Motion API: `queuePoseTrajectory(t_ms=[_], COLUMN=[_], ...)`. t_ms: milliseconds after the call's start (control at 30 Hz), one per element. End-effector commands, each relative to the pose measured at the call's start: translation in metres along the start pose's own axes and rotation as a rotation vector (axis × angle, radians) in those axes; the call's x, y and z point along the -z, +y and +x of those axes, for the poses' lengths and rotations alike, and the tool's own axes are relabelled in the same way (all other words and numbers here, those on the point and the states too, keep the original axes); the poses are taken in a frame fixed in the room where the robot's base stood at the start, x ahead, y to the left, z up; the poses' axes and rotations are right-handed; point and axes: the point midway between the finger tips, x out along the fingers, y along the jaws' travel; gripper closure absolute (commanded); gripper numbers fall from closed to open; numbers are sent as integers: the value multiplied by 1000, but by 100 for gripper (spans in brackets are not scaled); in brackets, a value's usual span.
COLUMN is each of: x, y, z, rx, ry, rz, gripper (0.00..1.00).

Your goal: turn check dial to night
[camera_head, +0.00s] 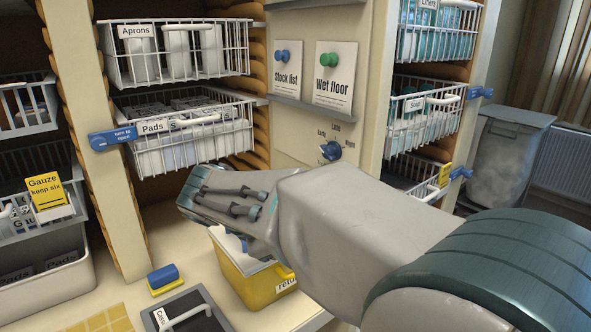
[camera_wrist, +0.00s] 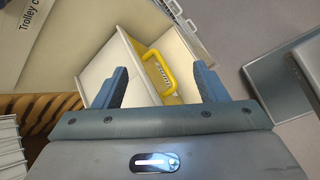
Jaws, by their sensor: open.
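The check dial (camera_head: 331,150) is a blue knob on the cream panel in the middle of the head view. Labels reading Early, Late and Night stand at its left, top and right. Which label its pointer faces is too small to tell. My gripper (camera_head: 238,238) is below and left of the dial, apart from it, above the yellow bin. In the wrist view my gripper (camera_wrist: 160,68) has its two blue fingers spread with nothing between them. The dial does not show in the wrist view.
A yellow return bin (camera_head: 258,288) stands below my gripper; its yellow handle (camera_wrist: 160,70) shows in the wrist view. Wire baskets (camera_head: 180,140) flank the panel. Stock list (camera_head: 287,75) and Wet floor (camera_head: 335,85) cards hang above the dial. A blue latch (camera_head: 112,138) sits left.

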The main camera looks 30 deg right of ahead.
Motion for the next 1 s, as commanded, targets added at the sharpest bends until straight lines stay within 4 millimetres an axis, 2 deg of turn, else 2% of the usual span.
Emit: queuePoseTrajectory(t_ms=[33,100,200,333,500,633,767,1000], x=[3,-3,-7,-8,-8,-14,-26,-57], y=[17,45,80,112,132,139,146,167], z=[9,8,-1,-18,-34,-32,-19,18], rx=[-47,-103,-161,-201,-216,-217,-216,-215], ry=[-95,-234,-425,-623,-759,-783,-783,-781], rz=[-107,-247,-408,-544,-621,-632,-632,-630], gripper=[34,34,34,34,34,34,34,34])
